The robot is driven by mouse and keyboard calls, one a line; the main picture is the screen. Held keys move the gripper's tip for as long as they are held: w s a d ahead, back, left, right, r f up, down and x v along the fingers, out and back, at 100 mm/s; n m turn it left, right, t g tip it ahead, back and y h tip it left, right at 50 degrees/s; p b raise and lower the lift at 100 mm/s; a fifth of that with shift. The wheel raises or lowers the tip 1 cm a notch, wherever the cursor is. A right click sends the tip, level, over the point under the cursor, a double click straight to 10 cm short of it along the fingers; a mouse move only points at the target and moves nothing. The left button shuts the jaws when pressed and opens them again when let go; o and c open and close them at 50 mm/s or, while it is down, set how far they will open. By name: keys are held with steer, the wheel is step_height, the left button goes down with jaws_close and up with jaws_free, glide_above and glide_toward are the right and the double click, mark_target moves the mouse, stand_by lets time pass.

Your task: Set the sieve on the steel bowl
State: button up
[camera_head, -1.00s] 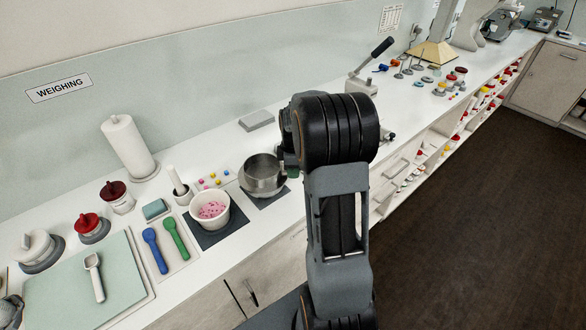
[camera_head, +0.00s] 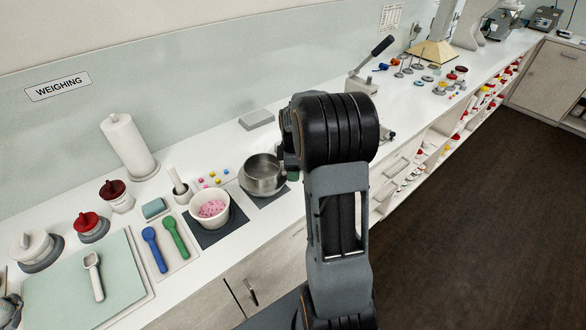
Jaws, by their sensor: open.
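The round steel vessel (camera_head: 262,178) stands on a dark mat on the bench, just left of my arm. I take it to be the steel bowl. I cannot tell whether the sieve is in or on it, and I cannot make out a separate sieve elsewhere. My gripper (camera_head: 289,156) is mostly hidden behind my black wrist, close to the bowl's right side. It is open. Its fingertips are hidden, so I cannot tell whether it touches the bowl.
Left of the bowl are a white bowl with pink contents (camera_head: 210,209), a blue scoop (camera_head: 154,250) and a green scoop (camera_head: 174,237). A grey block (camera_head: 257,119) lies behind. A lever device (camera_head: 366,75) stands farther along. Bare bench lies behind the steel bowl.

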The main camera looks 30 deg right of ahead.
step_height(320, 180, up, 14)
steer(key=b, duration=0.1)
steer(key=s+a+f+m+t, duration=0.2)
steer(key=s+a+m+t, duration=0.2)
steer(key=s+a+m, duration=0.7)
steer(key=s+a, duration=0.4)
steer(key=a, duration=0.2)
steer(key=shift+s+f, duration=0.3)
steer(key=shift+f, duration=0.1)
